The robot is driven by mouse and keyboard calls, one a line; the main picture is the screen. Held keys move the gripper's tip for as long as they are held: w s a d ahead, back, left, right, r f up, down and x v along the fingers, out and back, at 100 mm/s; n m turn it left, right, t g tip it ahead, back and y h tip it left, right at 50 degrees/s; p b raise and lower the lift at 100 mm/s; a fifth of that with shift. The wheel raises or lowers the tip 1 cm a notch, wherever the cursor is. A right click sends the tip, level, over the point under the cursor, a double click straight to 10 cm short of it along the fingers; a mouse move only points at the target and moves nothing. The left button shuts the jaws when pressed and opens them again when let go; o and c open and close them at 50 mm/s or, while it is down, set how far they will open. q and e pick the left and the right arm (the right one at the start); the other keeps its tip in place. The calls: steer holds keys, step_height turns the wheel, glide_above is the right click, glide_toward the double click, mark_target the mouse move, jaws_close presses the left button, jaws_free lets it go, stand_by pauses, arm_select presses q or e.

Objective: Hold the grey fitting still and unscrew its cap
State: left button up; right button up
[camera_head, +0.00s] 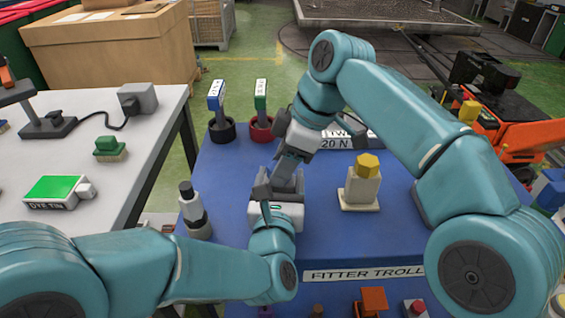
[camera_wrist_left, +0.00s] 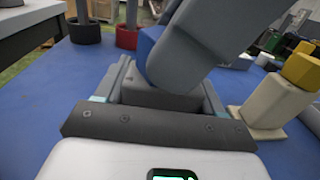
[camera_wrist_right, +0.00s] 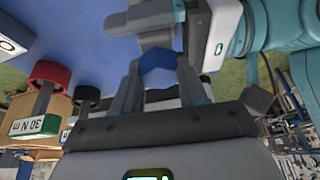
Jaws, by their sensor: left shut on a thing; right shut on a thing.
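The grey fitting (camera_wrist_left: 165,98) is between the jaws of my left gripper (camera_wrist_left: 155,92), low over the blue trolley top. Its blue six-sided cap (camera_wrist_right: 157,61) is between the fingers of my right gripper (camera_wrist_right: 158,74); a sliver of the cap (camera_wrist_left: 148,42) shows in the left wrist view. The fitting's grey body (camera_wrist_right: 155,18) lies beyond the cap in the right wrist view. In the head view my right gripper (camera_head: 287,178) points down over my left gripper (camera_head: 277,200), and the two mostly hide fitting and cap. I cannot tell whether the thread is still engaged.
A beige fitting with a yellow cap (camera_head: 361,188) stands right of the grippers. A dark-topped grey item (camera_head: 193,210) stands left. Blue (camera_head: 217,98) and green (camera_head: 261,98) torque wrenches stand in cups behind. A white table (camera_head: 150,160) is left. Bare blue trolley top (camera_head: 325,235) lies in front.

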steer(key=shift+f, duration=0.1)
steer(key=n, duration=0.2)
steer(key=n+g, duration=0.1)
steer(key=n, duration=0.1)
steer(key=shift+w+a+g, duration=0.1)
steer(key=shift+w+g, duration=0.05)
steer(key=shift+g, duration=0.15)
steer(key=shift+n+g+h, duration=0.3)
steer(key=shift+n, duration=0.7)
steer(key=o, duration=1.2)
steer(key=shift+o, duration=0.3)
